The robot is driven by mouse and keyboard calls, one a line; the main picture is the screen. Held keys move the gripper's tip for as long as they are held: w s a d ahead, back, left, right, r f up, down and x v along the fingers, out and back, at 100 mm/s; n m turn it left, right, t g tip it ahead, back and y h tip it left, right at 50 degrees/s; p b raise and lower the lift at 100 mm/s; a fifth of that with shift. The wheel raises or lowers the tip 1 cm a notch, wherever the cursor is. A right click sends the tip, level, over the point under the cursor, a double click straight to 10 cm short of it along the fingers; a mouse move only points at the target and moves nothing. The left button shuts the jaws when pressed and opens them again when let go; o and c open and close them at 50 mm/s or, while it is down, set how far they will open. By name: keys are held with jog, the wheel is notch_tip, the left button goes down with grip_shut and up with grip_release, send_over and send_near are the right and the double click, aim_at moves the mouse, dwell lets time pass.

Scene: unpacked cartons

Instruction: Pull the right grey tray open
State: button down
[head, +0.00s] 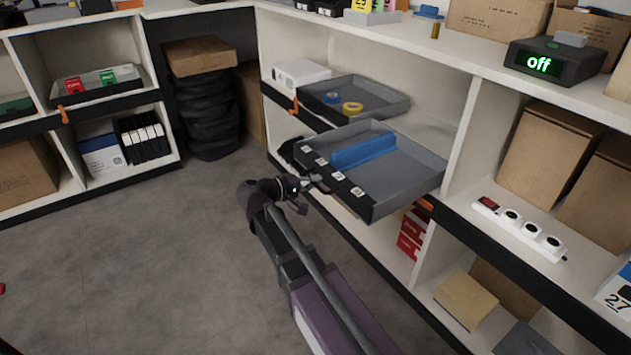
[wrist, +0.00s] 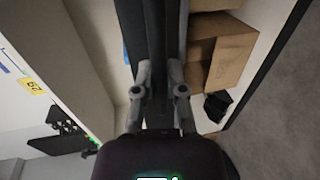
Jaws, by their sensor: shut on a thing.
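The right grey tray (head: 408,172) stands out past the shelf's front edge in the head view. It has a black front with several small white labels, and a long blue block (head: 364,150) lies in it. My gripper (head: 316,183) is at the middle of the tray's front and is shut on it. In the wrist view my gripper's fingers (wrist: 161,100) sit on both sides of the dark tray front (wrist: 158,40). The exact grip spot is partly hidden by the fingers.
Another grey tray (head: 385,103) with blue and yellow tape rolls sits further back to the left. A white power strip (head: 520,228) and cartons (head: 550,155) fill the right shelf. Red boxes (head: 411,235) stand below. The grey floor (head: 150,255) at left is clear.

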jog(key=shift+w+a+r, duration=0.1)
jog(key=shift+w, duration=0.15)
jog(key=c, duration=0.7)
grip_release()
jog(key=shift+s, duration=0.1)
jog(key=shift+s+d, duration=0.1)
jog(key=shift+d, duration=0.1)
jog(key=shift+s, duration=0.1)
